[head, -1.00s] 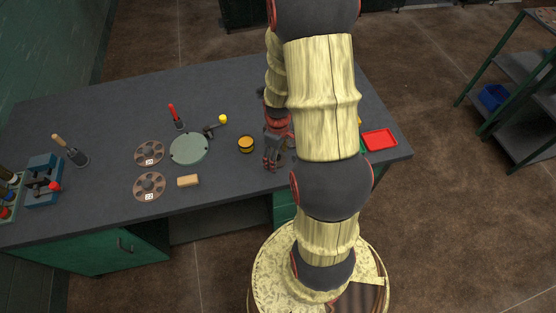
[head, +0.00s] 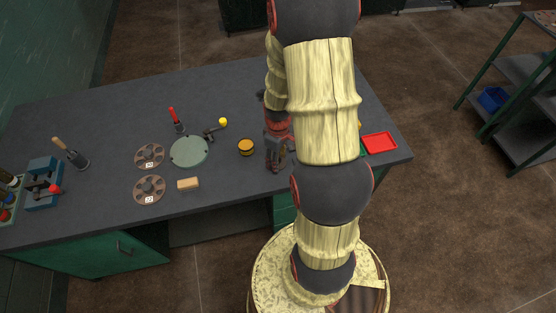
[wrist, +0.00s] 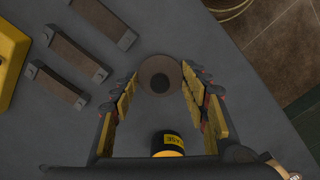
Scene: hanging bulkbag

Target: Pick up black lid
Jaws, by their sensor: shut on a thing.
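In the wrist view my gripper (wrist: 161,78) has its two yellow-padded fingers on either side of a round disc, which I take for the black lid (wrist: 160,74). It looks brownish grey with a dark round centre, and its edges meet both fingertips. In the head view my gripper (head: 276,153) is low over the front part of the dark workbench, partly behind my arm. The lid cannot be made out clearly there. An orange round container with a dark band (head: 246,147) stands just left of my gripper.
Left on the bench (head: 105,110) are a green-grey disc (head: 189,151), two brown reels (head: 149,189), a tan block (head: 188,184) and a red-handled tool (head: 175,117). A red tray (head: 379,143) lies right. The wrist view shows several brown blocks (wrist: 75,51) and a yellow object (wrist: 10,62).

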